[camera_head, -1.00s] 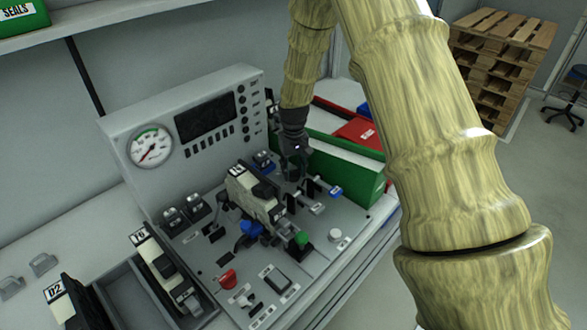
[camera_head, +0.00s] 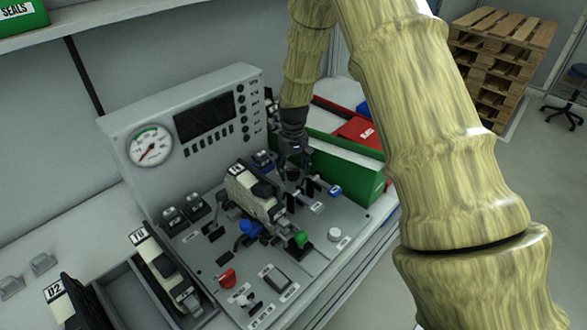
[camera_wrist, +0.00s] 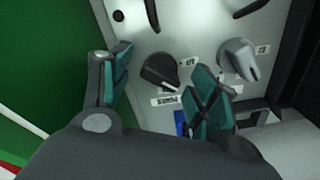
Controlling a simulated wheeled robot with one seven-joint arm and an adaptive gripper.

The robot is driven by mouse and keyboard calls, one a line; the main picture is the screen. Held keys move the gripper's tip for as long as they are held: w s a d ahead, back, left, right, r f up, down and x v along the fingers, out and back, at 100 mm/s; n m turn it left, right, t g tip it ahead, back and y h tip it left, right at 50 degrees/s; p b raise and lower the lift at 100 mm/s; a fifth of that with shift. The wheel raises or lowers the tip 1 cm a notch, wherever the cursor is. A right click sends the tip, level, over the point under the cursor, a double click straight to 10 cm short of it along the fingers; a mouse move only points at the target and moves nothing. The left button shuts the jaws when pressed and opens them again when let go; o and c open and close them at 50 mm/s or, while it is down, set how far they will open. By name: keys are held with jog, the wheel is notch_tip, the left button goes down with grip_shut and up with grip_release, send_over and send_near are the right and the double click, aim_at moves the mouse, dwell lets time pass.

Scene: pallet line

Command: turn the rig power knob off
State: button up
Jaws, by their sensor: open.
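In the wrist view a black knob (camera_wrist: 160,70) sits on the pale panel between my gripper's spread fingers, with a small label beneath it that I cannot read clearly. I cannot confirm from its label that it is the rig power knob. My gripper (camera_wrist: 163,64) is open, with teal pads to either side of the knob and no clear contact. In the head view my gripper (camera_head: 294,158) hangs over the back right of the test rig panel (camera_head: 320,245), and a small dark knob (camera_head: 292,174) shows just below its fingertips.
A grey knob (camera_wrist: 238,60) stands right of the black one in the wrist view. A green bin (camera_head: 345,172) borders the panel's right side. A pale valve body (camera_head: 252,192), a red knob (camera_head: 228,278) and a green button (camera_head: 301,239) are left and nearer on the panel.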

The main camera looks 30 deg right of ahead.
aim_at(294, 170)
notch_tip(294, 170, up, 12)
dwell(0.6)
